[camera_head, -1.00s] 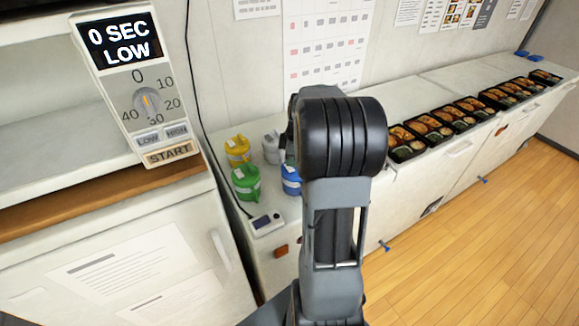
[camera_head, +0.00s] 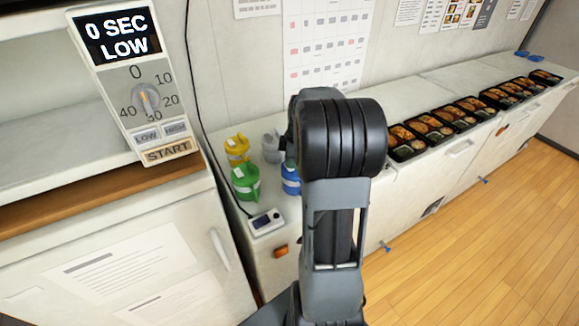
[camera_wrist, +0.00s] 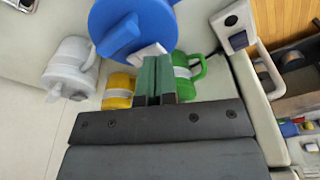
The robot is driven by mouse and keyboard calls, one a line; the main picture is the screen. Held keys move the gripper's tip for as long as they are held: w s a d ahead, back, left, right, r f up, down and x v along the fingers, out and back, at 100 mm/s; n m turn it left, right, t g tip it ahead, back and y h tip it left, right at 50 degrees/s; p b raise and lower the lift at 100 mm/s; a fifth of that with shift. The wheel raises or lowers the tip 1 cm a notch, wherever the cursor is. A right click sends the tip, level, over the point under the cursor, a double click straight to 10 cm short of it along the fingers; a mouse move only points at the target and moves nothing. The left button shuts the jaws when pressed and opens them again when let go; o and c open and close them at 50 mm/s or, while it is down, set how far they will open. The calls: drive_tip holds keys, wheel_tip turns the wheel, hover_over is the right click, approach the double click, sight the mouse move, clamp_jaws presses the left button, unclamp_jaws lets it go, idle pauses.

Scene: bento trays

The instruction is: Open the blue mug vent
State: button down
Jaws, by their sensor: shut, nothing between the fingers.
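The blue mug (camera_head: 291,181) stands on the white counter, partly hidden behind my arm in the head view. In the wrist view its round blue lid (camera_wrist: 112,14) with a blue bar fills the top centre, and a white tab (camera_wrist: 148,54) juts from its lower side. My gripper (camera_wrist: 155,62) is shut and empty, its green fingertips close to this white tab. I cannot tell whether they touch it. The vent's state is unclear. In the head view my gripper is mostly hidden behind the arm.
A yellow mug (camera_head: 237,149), a green mug (camera_head: 245,182) and a grey-white mug (camera_head: 272,147) stand close by. A small white device (camera_head: 266,222) lies at the counter's front edge. Several bento trays (camera_head: 462,112) line the counter to the right. A control panel (camera_head: 135,85) is at left.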

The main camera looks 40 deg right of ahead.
drive_tip(key=shift+f+b, duration=0.45)
drive_tip(key=shift+f, duration=0.2)
idle(1.0)
drive_tip(key=shift+r, duration=0.1)
drive_tip(key=shift+r+p, duration=2.4)
drive_tip(key=shift+r, duration=1.05)
